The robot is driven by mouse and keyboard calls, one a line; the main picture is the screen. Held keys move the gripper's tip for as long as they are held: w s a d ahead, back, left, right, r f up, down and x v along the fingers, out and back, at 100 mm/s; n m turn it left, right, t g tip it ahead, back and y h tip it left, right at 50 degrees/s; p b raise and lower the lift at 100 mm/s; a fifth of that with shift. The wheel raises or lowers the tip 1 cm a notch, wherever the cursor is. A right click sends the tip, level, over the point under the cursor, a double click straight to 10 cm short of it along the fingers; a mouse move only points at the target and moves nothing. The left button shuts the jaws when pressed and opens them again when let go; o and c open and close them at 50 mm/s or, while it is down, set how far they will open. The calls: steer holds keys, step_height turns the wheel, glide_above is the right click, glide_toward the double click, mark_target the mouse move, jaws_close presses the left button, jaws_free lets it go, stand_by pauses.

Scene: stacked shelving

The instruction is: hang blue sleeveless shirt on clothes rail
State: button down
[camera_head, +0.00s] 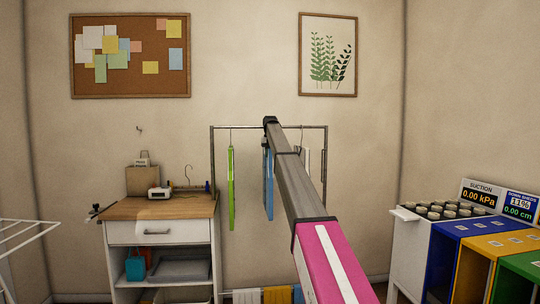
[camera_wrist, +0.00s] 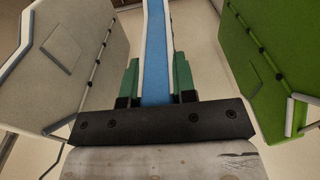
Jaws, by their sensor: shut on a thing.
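The blue sleeveless shirt (camera_head: 269,190) shows edge-on as a narrow blue strip below the far end of my arm, between the rail's posts. In the wrist view the blue shirt (camera_wrist: 156,50), with pale edges, runs between the green fingers of my gripper (camera_wrist: 157,82), which is shut on it. The clothes rail (camera_head: 230,127) stands against the back wall. My arm covers part of its bar and hides the shirt's top, so I cannot tell whether its hanger touches the bar.
A green garment (camera_head: 231,187) hangs left of the blue shirt; it is on the right in the wrist view (camera_wrist: 250,60). A whitish garment (camera_head: 306,165) hangs to the right, partly behind my arm. A wooden-topped cabinet (camera_head: 160,208) stands left, coloured bins (camera_head: 470,245) right.

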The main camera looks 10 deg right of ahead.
steer(key=shift+f, duration=0.35)
stand_by(0.4)
steer(key=c, duration=0.9)
jaws_free()
steer(key=shift+r, duration=0.15)
steer(key=shift+s+r, duration=0.15)
steer(key=shift+r, duration=2.75)
steer(key=o, duration=0.5)
steer(key=shift+o, duration=0.2)
